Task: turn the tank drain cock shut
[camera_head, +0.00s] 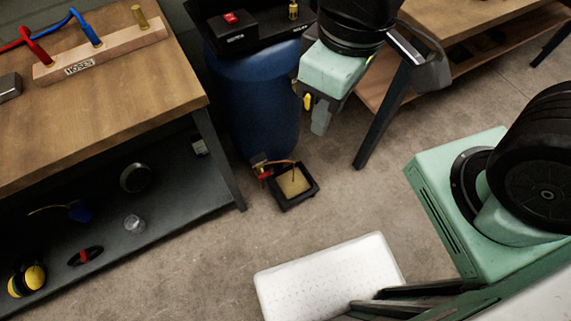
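The tank is a blue drum (252,105) standing on the floor between two benches. Its drain cock (261,165) sits low on the drum's front, a small brass-coloured fitting with a red handle. A thin brownish stream arcs from the cock into a black square tray (281,202), which holds yellowish liquid. My gripper (314,112) hangs from the mint-green wrist, in front of the drum's right edge in the picture, above and right of the cock and apart from it. I cannot tell whether its fingers are open or shut; nothing is visibly held.
A wooden bench (120,95) with a hose rack (105,50) and a dark lower shelf (120,215) stands at left. Another bench (470,25) stands at upper right, one dark leg (382,120) near the tray. Concrete floor (215,250) is open in front. A white perforated panel (325,270) lies below.

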